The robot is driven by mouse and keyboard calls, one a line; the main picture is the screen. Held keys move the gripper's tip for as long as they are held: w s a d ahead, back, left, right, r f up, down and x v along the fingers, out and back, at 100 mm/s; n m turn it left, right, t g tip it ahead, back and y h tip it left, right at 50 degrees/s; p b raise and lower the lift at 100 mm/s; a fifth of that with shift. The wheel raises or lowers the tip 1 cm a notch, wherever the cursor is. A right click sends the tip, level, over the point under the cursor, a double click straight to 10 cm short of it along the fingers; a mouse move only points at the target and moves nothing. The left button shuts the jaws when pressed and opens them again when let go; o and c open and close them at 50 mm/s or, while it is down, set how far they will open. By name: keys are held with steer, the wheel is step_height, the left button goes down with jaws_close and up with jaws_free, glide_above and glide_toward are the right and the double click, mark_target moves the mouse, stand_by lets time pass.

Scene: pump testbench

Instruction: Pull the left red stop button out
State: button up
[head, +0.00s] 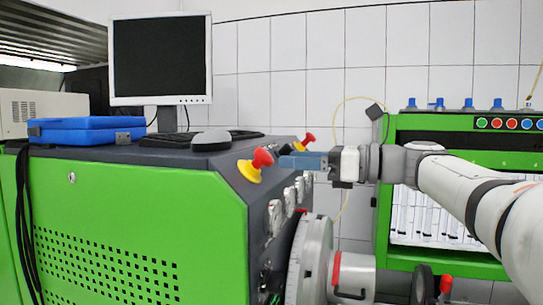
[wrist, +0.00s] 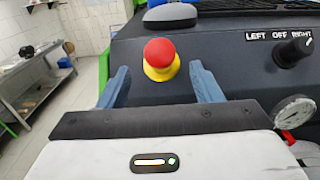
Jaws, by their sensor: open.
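The left red stop button (head: 262,158) has a red mushroom head on a yellow base, on the sloped dark panel of the green bench. In the wrist view the same red button (wrist: 160,53) lies ahead, centred between my fingers. My gripper (head: 288,161) reaches in from the right in the head view, its blue fingertips close to the button. My gripper also shows in the wrist view (wrist: 158,85), with its two blue fingers open wide on either side of the button, and apart from it. A second red button (head: 308,140) on a yellow base sits farther back on the panel.
A rotary knob (wrist: 294,47) marked LEFT OFF RIGHT and a gauge (wrist: 295,112) are to the right in the wrist view. A mouse (head: 211,141), keyboard (head: 170,139) and monitor (head: 160,58) stand on the bench top. A blue case (head: 75,130) lies at the left.

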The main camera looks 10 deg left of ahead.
mark_target(264, 159)
steer(key=a, duration=0.4)
steer(key=a+p, duration=0.1)
steer(key=a, duration=0.2)
steer(key=shift+w+a, duration=0.1)
steer(key=shift+w, duration=0.15)
steer(key=shift+c, duration=0.3)
